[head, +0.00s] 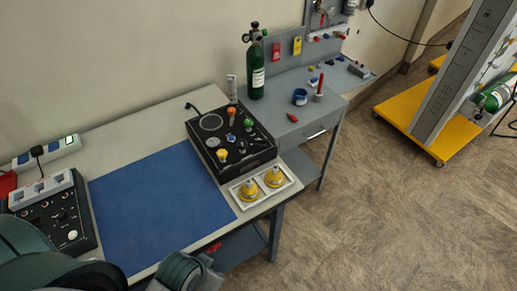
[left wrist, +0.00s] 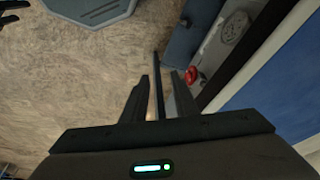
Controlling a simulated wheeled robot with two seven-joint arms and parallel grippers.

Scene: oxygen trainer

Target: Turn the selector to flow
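A black trainer panel (head: 262,152) stands at the right end of the bench. On its top are a round dial (head: 211,122), an orange knob (head: 231,112), a yellow knob (head: 222,154), a blue knob (head: 231,138) and a green knob (head: 249,123). I cannot tell which control is the selector, and no labels are readable. My left gripper (left wrist: 161,85) is open and empty, low beside the bench edge and apart from the panel. In the head view my left arm is at the bottom left and its fingertips are hidden. My right gripper is not identifiable in either view.
A blue mat (head: 155,205) lies clear on the bench. Another black control box (head: 62,222) is at the left. A white tray (head: 246,205) with two yellow fittings sits before the panel. A green cylinder (head: 257,75) stands behind on a grey bench.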

